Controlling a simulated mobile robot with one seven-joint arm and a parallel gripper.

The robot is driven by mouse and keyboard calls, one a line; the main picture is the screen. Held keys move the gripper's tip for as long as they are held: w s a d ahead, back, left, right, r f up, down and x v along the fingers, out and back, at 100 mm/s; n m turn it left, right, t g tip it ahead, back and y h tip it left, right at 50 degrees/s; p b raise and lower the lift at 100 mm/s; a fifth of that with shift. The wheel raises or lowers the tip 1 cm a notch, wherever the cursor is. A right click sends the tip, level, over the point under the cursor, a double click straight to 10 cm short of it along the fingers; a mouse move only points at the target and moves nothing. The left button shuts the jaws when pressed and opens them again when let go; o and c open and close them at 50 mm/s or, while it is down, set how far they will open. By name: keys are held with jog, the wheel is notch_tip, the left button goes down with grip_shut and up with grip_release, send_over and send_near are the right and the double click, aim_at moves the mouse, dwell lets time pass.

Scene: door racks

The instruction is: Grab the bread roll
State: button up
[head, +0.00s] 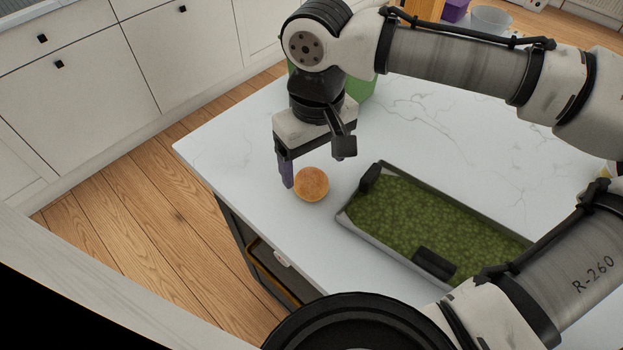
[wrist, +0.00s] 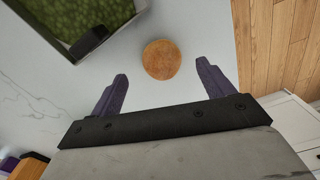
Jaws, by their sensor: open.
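The bread roll (head: 311,184) is round and golden brown and sits on the white marble countertop near its left edge in the head view. It also shows in the wrist view (wrist: 161,59), ahead of the fingertips and roughly centred between them. My gripper (head: 291,178) points down beside the roll in the head view, with one purple finger visible at the roll's left. In the wrist view both purple fingers of my gripper (wrist: 162,70) are spread apart with nothing between them. The second finger is hidden in the head view.
A tray with a green patterned inside and dark handles (head: 352,217) stands right of the roll. A green object (head: 362,86) is partly hidden behind my gripper. The counter (head: 240,150) is clear left of the gripper, and its edge drops to a wooden floor (head: 140,225).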

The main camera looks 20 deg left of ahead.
aim_at(311, 173)
jog(key=shift+a+f+p, duration=0.15)
jog(key=shift+a+f, duration=0.05)
jog(key=shift+f, duration=1.1)
jog(key=shift+a+f+p, duration=0.15)
jog(key=shift+f, duration=1.1)
jog(key=c, duration=1.1)
